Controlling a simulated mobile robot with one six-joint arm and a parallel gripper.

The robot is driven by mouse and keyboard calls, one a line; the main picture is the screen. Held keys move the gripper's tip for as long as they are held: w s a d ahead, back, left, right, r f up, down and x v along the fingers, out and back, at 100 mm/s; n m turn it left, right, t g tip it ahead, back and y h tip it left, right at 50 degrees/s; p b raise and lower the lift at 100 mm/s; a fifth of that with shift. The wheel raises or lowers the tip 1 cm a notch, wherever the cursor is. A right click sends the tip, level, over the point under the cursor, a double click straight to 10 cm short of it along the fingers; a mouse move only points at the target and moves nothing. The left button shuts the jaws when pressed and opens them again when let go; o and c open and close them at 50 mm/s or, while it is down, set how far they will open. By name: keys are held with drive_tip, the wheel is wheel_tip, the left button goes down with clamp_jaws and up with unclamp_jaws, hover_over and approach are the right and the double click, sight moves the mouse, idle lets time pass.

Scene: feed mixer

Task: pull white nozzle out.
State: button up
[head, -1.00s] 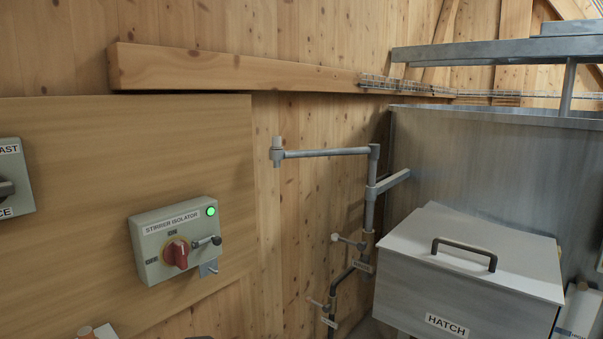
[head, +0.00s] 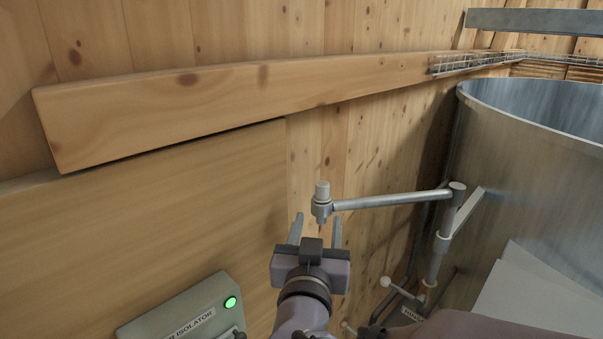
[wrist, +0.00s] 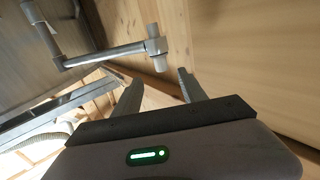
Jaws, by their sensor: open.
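The white nozzle (head: 322,190) is a short upright cylinder at the free end of a grey swing arm (head: 390,201). The swing arm reaches left from an upright pipe (head: 440,242) beside the metal tank. My gripper (head: 317,225) is open and empty, its fingers pointing up towards the nozzle from just below it in the head view. In the wrist view the nozzle (wrist: 154,45) lies beyond the open fingertips (wrist: 159,80), roughly in line with the gap between them. I see no contact.
A wooden beam (head: 230,100) runs along the wall above. The stirrer isolator box (head: 190,315) with a lit green lamp is at lower left. The metal tank (head: 530,150) and pale hatch lid (head: 520,300) stand at right. The wall behind the nozzle is bare.

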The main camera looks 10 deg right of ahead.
sight(321, 196)
drive_tip(key=p+x, duration=0.1)
drive_tip(key=x, duration=1.2)
drive_tip(key=shift+s, duration=0.1)
drive_tip(key=shift+a, duration=0.1)
clamp_jaws()
